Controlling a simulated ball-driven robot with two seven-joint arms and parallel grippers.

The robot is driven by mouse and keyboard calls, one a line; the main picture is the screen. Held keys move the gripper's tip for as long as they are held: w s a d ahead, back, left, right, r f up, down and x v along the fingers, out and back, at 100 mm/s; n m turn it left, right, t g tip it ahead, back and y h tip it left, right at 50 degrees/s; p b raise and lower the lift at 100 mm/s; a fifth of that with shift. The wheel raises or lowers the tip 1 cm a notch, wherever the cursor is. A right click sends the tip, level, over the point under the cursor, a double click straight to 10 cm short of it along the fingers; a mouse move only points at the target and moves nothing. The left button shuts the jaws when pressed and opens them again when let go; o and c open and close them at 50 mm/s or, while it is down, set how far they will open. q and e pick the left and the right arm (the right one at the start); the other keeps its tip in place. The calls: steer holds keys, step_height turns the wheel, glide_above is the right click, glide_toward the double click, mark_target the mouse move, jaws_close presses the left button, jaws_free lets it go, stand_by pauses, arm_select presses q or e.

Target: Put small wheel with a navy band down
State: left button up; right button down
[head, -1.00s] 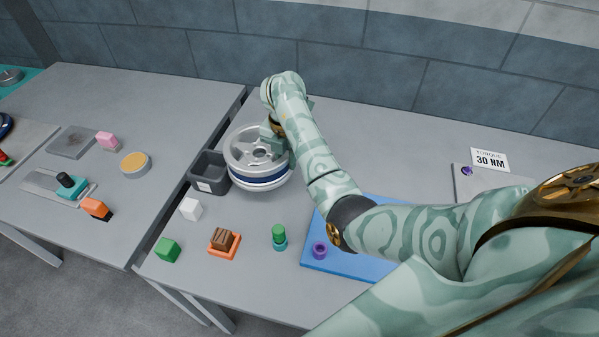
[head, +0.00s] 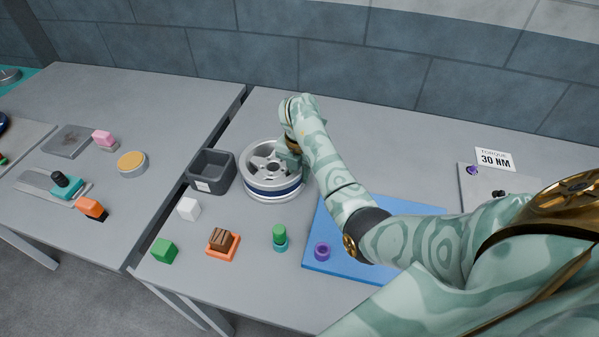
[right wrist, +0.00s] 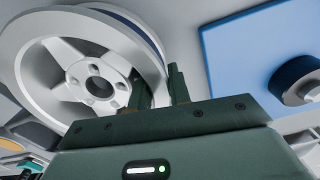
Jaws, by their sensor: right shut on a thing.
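The small wheel with a navy band (head: 272,190) is silver with several spokes and lies face up at the back left of the near table, right of a grey bin. It also shows large in the right wrist view (right wrist: 60,85). My right gripper (head: 292,157) is shut on the wheel's rim at its right side; one finger is inside the rim and one outside in the right wrist view (right wrist: 160,90). Whether the wheel touches the table is hard to tell. My left gripper is not in view.
The open grey bin (head: 212,172) stands close left of the wheel.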

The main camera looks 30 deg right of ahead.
steer(key=c, duration=1.6)
jaws_free()
steer(key=shift+f, duration=0.1)
steer(key=shift+c, duration=0.2)
steer(key=o, duration=0.3)
steer(key=shift+o, duration=0.2)
step_height(320, 180, up, 12)
steer(key=p, duration=0.5)
steer(key=shift+r+p, duration=0.2)
steer(key=shift+p, duration=0.15)
